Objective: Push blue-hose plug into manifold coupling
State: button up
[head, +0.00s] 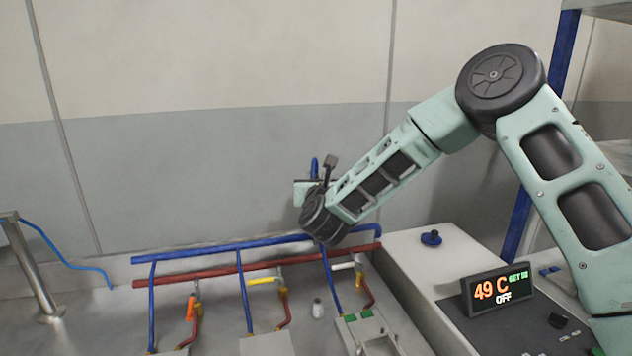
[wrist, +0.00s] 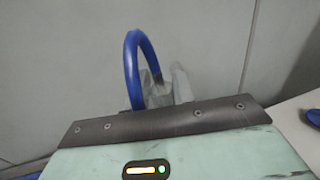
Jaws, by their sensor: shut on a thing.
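My gripper (head: 303,190) is raised in front of the back wall, above the right part of the blue manifold pipe (head: 220,245). My own wrist largely hides it in the head view. In the wrist view the blue hose (wrist: 131,62) arches up beyond the gripper body and comes down by the grey finger area (wrist: 168,92). The gripper is shut on the hose's plug, which is mostly hidden behind the gripper's dark edge. A bit of the blue hose (head: 315,167) also shows above the gripper in the head view. I cannot make out the manifold coupling in either view.
A red pipe (head: 215,272) runs below the blue one, with several branches carrying orange, yellow and white handles. At the right, a counter holds a blue knob (head: 431,238) and a display (head: 497,290) reading 49 C, OFF.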

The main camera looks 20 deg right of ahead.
jog(key=shift+f, duration=0.1)
notch_tip(320, 180, down, 6)
jog(key=b, duration=0.6)
jog(key=shift+r+b, duration=0.2)
jog(key=shift+b, duration=0.1)
jog(key=shift+b, duration=1.35)
dwell(1.4)
jog(key=shift+f+b, duration=1.6)
jog(key=shift+b, duration=0.45)
jog(key=o, duration=1.1)
jog(key=b+v, duration=0.2)
jog(key=v, duration=1.5)
jog(key=shift+s+a+b, duration=0.1)
jog(key=shift+s+b, duration=0.15)
jog(key=shift+b, duration=0.15)
